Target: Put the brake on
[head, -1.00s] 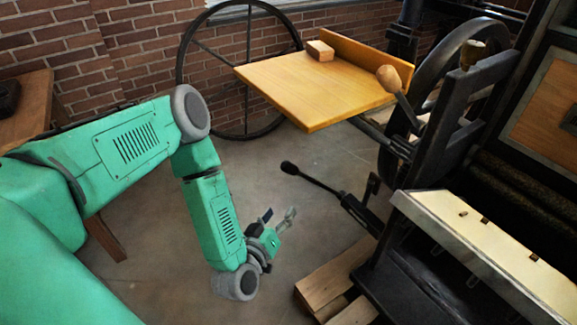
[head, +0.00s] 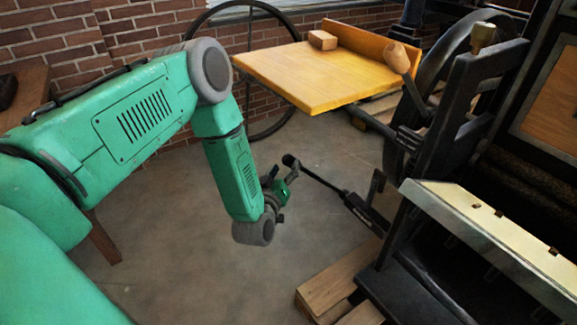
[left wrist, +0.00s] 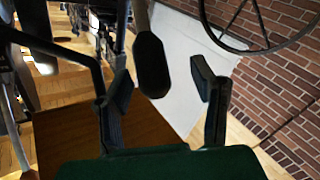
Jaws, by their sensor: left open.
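The brake lever (head: 322,182) is a black rod with a dark knob at its upper left end, pivoting low on the press's side. My left gripper (head: 281,172) is open, right at the knob in the head view. In the left wrist view the dark knob (left wrist: 152,66) shows between the two spread fingers of my left gripper (left wrist: 162,82), with a gap on each side. I cannot tell how deep it sits between them. The right gripper is not in view.
A yellow wooden board (head: 318,76) with a small wood block (head: 322,40) juts from the press above the lever. A wood-knobbed handle (head: 397,57) stands beside it. The black press fills the right, over wooden beams (head: 335,280). Open floor lies left of the lever.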

